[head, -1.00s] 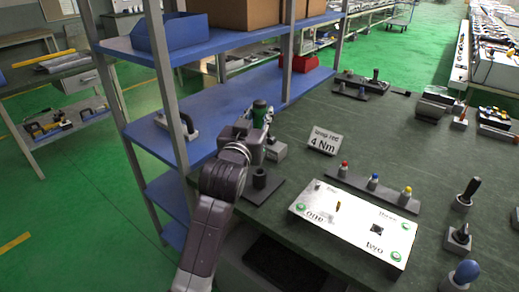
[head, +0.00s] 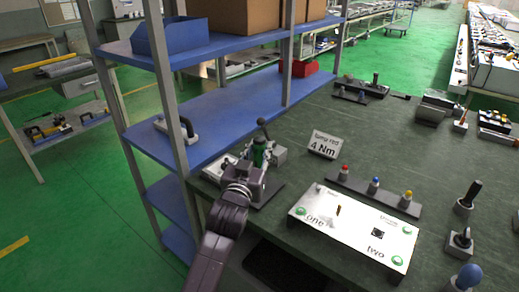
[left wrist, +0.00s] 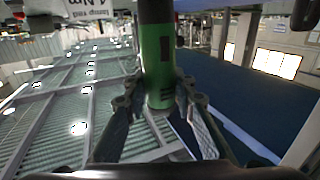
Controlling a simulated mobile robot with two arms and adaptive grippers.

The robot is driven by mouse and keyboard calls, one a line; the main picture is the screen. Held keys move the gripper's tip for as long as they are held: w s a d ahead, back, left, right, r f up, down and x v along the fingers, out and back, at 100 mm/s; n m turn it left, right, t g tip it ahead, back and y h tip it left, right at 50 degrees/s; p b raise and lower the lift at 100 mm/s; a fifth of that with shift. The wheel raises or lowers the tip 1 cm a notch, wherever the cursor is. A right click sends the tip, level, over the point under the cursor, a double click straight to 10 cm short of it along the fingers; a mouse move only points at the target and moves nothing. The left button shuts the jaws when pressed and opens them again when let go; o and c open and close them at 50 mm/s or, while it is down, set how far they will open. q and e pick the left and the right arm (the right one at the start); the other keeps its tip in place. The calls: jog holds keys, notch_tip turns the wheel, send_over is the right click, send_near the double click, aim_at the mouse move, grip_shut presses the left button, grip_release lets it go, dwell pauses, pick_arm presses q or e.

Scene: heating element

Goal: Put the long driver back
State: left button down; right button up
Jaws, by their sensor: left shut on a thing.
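The long driver (head: 259,153) has a green body and stands roughly upright in my left gripper (head: 257,164), at the near left corner of the green bench. In the left wrist view its green body (left wrist: 157,65) is between the two fingers (left wrist: 160,105), which are shut on it. The gripper is over a dark base plate (head: 272,190). The black socket on that plate is hidden by my gripper, so I cannot tell whether the driver's lower end is in it. My right gripper is not in view.
A grey block (head: 279,157) stands just behind the driver. The "4 Nm" sign (head: 325,144) is to the right. The white panel (head: 350,228) and a row of coloured bits (head: 374,188) lie further right. A blue shelf rack (head: 215,118) borders the bench at left.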

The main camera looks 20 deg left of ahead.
pick_arm(q)
jog(key=c, duration=1.6)
grip_release()
jog(key=shift+s+p, duration=0.35)
jog(key=shift+s, duration=0.1)
jog(key=s+p, duration=0.3)
jog(key=s, duration=0.8)
jog(key=shift+d, duration=0.3)
